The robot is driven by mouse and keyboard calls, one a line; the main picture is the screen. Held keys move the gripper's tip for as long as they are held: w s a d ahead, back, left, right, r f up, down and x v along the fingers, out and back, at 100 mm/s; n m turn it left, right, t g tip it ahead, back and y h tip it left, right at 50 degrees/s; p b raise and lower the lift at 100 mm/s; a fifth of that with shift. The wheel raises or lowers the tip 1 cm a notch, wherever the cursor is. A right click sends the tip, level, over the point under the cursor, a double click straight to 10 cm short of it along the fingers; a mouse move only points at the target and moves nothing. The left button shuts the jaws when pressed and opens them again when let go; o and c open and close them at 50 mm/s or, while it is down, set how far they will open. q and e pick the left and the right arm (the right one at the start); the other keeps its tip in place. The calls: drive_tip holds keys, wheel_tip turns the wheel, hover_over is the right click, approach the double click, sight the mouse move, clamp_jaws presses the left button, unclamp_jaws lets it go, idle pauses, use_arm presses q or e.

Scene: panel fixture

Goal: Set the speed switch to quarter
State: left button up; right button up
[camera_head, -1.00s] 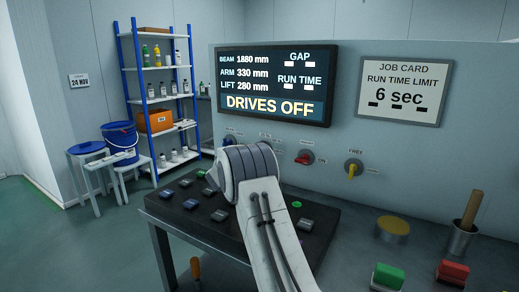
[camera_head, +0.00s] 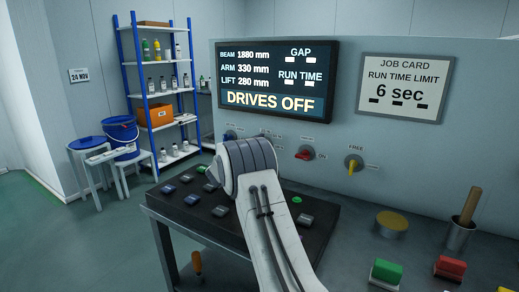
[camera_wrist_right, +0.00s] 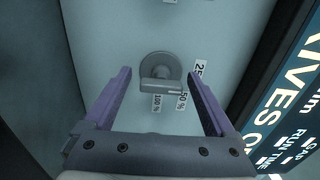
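The speed switch (camera_wrist_right: 160,73) is a grey rotary knob with a bar handle on the pale panel, in the right wrist view. Labels 100 %, 50 % and a partly hidden 25 lie around it. The white mark on its bar points right, close to the 50 % label. My right gripper (camera_wrist_right: 160,95) is open, its two purple fingers on either side of the knob with clear gaps. In the head view my arm (camera_head: 262,205) hides the switch and the gripper. My left gripper is not in view.
The screen (camera_head: 277,84) reads DRIVES OFF. A red switch (camera_head: 304,154) and a yellow switch (camera_head: 354,163) are on the panel to the right of my arm. Green (camera_head: 386,273) and red (camera_head: 450,268) buttons stand at lower right.

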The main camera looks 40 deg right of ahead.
drive_tip(key=v, duration=1)
drive_tip(key=shift+s+a, duration=0.1)
drive_tip(key=shift+a, duration=0.1)
drive_tip(key=shift+r, duration=0.1)
